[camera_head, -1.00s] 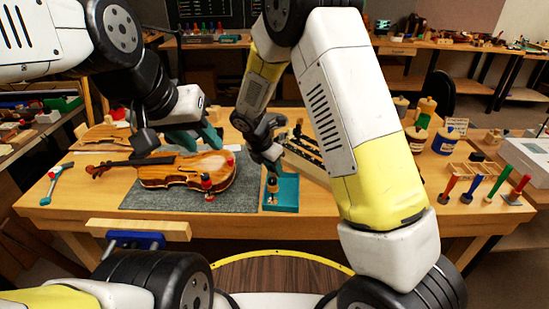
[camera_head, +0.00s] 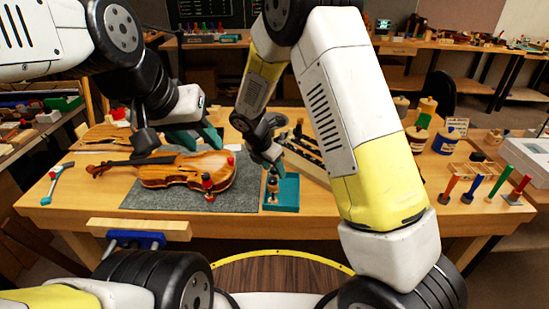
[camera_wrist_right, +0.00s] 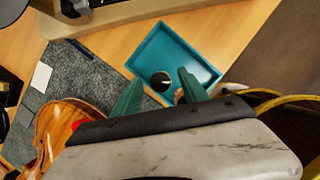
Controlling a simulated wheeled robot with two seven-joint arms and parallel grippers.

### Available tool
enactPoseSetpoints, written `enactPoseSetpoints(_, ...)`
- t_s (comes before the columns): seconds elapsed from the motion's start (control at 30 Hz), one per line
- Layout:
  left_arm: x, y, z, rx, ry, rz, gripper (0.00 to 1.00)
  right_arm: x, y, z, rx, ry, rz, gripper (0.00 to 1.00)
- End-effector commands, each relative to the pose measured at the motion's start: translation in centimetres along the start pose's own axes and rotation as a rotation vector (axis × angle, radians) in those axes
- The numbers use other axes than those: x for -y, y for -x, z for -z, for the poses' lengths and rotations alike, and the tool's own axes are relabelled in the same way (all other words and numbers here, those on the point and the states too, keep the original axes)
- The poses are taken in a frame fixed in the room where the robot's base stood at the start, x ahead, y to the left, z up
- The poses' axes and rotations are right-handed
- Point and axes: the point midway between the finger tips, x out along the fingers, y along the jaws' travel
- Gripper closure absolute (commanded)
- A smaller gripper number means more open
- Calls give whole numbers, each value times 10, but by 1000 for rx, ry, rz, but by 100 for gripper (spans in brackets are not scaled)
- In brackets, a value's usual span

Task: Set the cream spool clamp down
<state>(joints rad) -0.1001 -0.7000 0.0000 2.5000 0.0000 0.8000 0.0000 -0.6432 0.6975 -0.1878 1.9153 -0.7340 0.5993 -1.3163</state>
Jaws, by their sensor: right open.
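The spool clamp (camera_head: 272,186) stands upright in the teal tray (camera_head: 292,194), at the front middle of the bench. In the right wrist view its dark round top (camera_wrist_right: 160,81) shows inside the tray (camera_wrist_right: 150,52), with a lighter part partly hidden beside a finger. My right gripper (camera_head: 268,163) is open just above the clamp; in the right wrist view its green fingers (camera_wrist_right: 160,92) are spread apart, with the clamp's top showing between them. My left gripper (camera_head: 197,139) is above the violin's upper edge, with its teal fingers apart and nothing seen between them.
The violin (camera_head: 190,172) lies on a grey mat (camera_head: 160,200) left of the tray, with a red-topped clamp (camera_head: 207,184) at its near edge. A rack (camera_head: 305,155) is behind the tray. Jars (camera_head: 447,138) and coloured-handled tools (camera_head: 475,187) stand to the right.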

Motion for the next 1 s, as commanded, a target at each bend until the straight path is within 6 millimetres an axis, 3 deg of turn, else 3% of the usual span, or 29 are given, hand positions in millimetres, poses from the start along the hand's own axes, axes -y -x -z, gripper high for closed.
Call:
enactPoseSetpoints(0.4,0,0,0,0,0,0,64,0,86,0,0,0,-4,49)
enactPoseSetpoints(0.67,0,0,0,0,0,0,64,3,113,-2,-3,-18,-2,49)
enactPoseSetpoints(0.83,0,0,0,0,0,0,64,36,141,-26,-54,-278,-27,49)
enactPoseSetpoints(1.0,0,0,0,0,0,0,64,104,185,-53,-163,-793,-63,49)
